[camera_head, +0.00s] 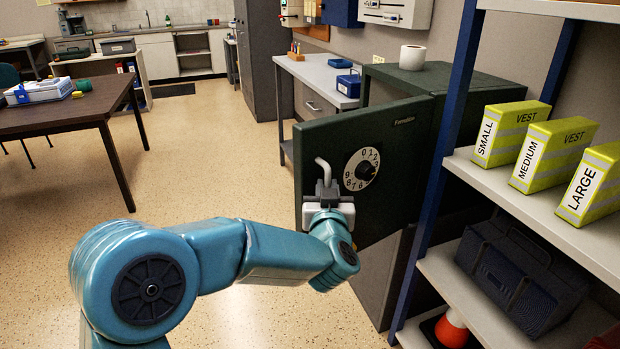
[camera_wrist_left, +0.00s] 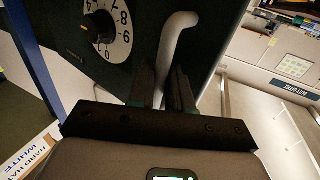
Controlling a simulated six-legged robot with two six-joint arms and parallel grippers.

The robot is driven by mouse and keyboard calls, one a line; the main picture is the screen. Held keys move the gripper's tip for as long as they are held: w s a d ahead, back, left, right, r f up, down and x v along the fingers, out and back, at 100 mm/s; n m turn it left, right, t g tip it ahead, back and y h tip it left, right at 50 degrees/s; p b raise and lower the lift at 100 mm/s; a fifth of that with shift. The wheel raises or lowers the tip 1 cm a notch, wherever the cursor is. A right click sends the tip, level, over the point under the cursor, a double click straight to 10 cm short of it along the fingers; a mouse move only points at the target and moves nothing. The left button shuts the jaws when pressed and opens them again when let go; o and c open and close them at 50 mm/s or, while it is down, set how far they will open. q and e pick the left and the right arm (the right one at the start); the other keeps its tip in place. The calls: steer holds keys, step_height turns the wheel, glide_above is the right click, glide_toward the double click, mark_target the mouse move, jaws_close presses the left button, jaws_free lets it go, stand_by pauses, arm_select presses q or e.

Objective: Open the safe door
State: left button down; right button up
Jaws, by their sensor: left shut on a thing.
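The dark green safe door (camera_head: 405,135) stands ajar, swung out from the safe body (camera_head: 430,76) behind it. The door carries a white numbered dial (camera_head: 361,169) and a bent light-grey handle (camera_head: 322,165). My left gripper (camera_head: 326,190) is shut on the handle, at the door's left side. In the left wrist view the handle (camera_wrist_left: 178,45) runs down between the two fingers of the gripper (camera_wrist_left: 168,88), with the dial (camera_wrist_left: 108,30) to the left. The inside of the safe is hidden behind the door. My right gripper is not in view.
A blue-posted shelf (camera_head: 540,190) with yellow vest boxes (camera_head: 557,152) stands close on the right. A paper roll (camera_head: 412,57) sits on the safe. A grey counter (camera_head: 318,75) is behind the door, and a brown table (camera_head: 85,103) is at left. Open floor (camera_head: 215,165) lies left of the door.

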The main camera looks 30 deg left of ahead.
arm_select(q)
steer(key=shift+s+d+r+n+y+p, duration=0.1)
steer(key=shift+d+r+n+y+p, duration=0.1)
steer(key=shift+d, duration=0.35)
steer(key=shift+s+d+r+n+y+p, duration=0.1)
steer(key=shift+d+y+p, duration=0.1)
steer(key=shift+d, duration=0.35)
steer(key=c, duration=1.2)
jaws_free()
steer(key=shift+c, duration=0.2)
steer(key=v, duration=1.6)
steer(key=shift+s+d, duration=0.1)
steer(key=shift+d, duration=0.05)
